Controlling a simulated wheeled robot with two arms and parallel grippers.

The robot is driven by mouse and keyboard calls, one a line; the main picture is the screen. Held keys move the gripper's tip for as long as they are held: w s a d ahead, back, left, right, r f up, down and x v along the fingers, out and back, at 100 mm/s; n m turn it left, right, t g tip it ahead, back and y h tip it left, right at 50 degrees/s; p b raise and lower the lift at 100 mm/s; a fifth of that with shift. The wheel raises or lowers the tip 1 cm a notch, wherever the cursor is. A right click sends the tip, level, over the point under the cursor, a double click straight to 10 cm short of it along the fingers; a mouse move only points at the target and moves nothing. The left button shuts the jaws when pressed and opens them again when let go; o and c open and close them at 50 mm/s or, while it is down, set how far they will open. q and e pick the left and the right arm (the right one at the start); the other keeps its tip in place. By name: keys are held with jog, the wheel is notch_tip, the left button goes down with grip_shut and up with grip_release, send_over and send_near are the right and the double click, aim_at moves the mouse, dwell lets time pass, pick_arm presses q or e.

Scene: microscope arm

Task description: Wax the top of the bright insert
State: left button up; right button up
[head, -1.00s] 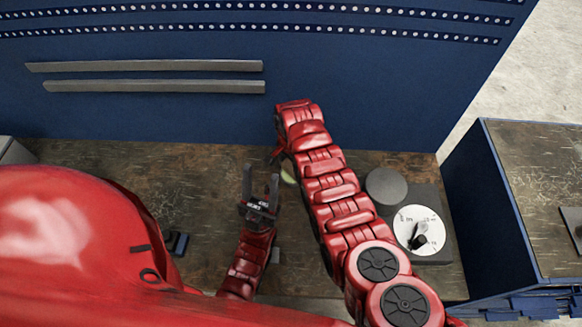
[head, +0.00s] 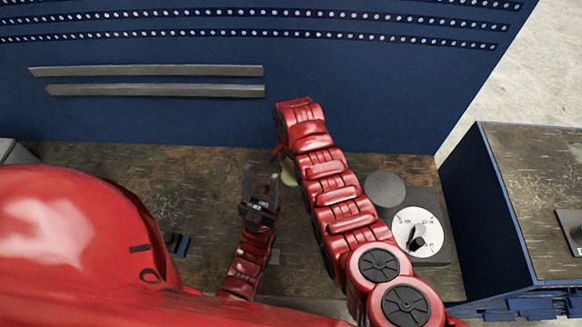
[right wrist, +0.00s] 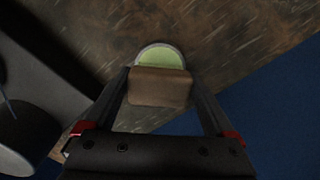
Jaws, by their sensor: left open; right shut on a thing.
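The bright insert looks to be a pale green disc in a light rim. It shows partly in the head view (head: 289,177), beside my right arm, and in the right wrist view (right wrist: 161,58). My right gripper (right wrist: 160,76) is shut on a brown block (right wrist: 160,88), held between its two fingers. The block covers the near part of the disc in that view; I cannot tell whether they touch. In the head view my right arm hides this gripper and the block. My left gripper (head: 260,175) is open and empty, left of the disc.
A dark hot-plate-like device with a grey round plate (head: 384,188) and a white dial (head: 417,231) stands right of my right arm. A blue back panel (head: 180,115) rises behind the brown worktop (head: 190,190). A small dark object (head: 177,243) lies at left.

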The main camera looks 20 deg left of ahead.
aim_at(291, 166)
notch_tip(291, 166, up, 3)
jog(key=shift+f+p, duration=0.1)
jog(key=shift+p, duration=0.5)
jog(key=shift+r+p, duration=0.35)
jog(key=shift+r, duration=0.7)
